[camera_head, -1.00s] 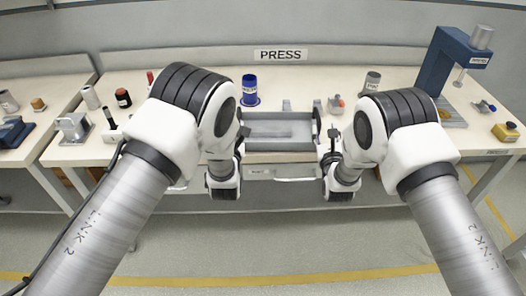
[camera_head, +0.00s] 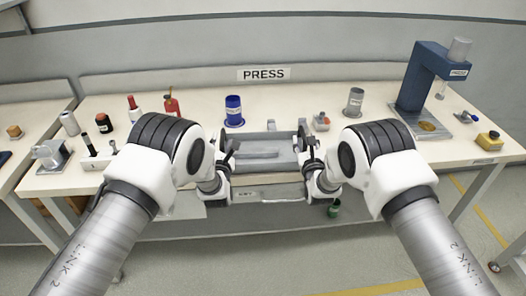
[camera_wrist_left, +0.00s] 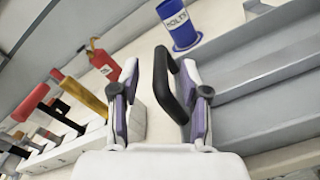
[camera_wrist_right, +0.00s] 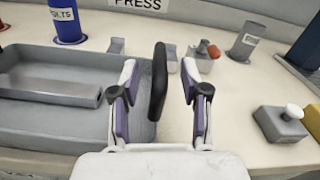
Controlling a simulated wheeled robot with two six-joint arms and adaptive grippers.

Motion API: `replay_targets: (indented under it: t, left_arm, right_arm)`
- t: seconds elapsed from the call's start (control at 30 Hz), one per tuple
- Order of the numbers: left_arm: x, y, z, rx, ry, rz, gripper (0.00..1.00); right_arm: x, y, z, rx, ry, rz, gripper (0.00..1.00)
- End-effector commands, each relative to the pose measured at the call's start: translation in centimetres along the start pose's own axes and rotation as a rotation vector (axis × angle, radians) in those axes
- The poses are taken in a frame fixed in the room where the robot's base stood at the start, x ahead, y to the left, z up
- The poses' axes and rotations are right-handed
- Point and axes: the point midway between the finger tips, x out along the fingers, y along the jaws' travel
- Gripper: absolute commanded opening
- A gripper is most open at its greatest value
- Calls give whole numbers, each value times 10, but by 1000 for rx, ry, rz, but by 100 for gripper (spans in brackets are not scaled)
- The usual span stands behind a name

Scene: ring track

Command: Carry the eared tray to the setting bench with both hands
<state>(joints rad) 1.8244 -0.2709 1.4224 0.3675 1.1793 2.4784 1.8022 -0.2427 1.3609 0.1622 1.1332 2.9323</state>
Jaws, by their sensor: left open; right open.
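The grey eared tray (camera_head: 270,136) sits at the front of the bench labelled PRESS, between my two grippers, with an upright black ear at each end. My left gripper (camera_head: 224,148) is open at the tray's left end. In the left wrist view the left ear (camera_wrist_left: 166,85) stands between the open fingers (camera_wrist_left: 160,72). My right gripper (camera_head: 310,152) is open at the right end. In the right wrist view the right ear (camera_wrist_right: 158,82) stands between the open fingers (camera_wrist_right: 158,70). Whether the fingers touch the ears cannot be told. No bench in view is marked as the setting bench.
A blue container (camera_head: 234,110) stands behind the tray, and a grey one (camera_head: 354,101) to its right. A blue press (camera_head: 424,85) stands at the right. A red bottle (camera_head: 171,103) and several tools stand at the left. A green container (camera_head: 334,209) shows below the bench's front edge.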

Motion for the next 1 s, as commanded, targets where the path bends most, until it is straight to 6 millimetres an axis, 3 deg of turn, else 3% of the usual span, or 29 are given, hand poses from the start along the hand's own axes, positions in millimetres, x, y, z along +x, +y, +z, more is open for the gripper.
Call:
replay_targets:
  t: [0.23,0.57,0.6,0.7,1.0]
  left_arm:
    - [36,0,0,-1,-1,0,46]
    - [41,-1,0,1,0,-1,46]
    - [41,0,0,1,0,-1,38]
    - [41,-1,0,1,0,-1,3]
    - [41,-1,0,2,0,-2,0]
  right_arm:
    - [23,0,0,-1,0,0,46]
    - [27,0,0,-1,0,0,46]
    - [27,0,0,-1,0,0,38]
    - [27,0,0,-1,0,0,3]
    - [27,0,0,0,0,0,0]
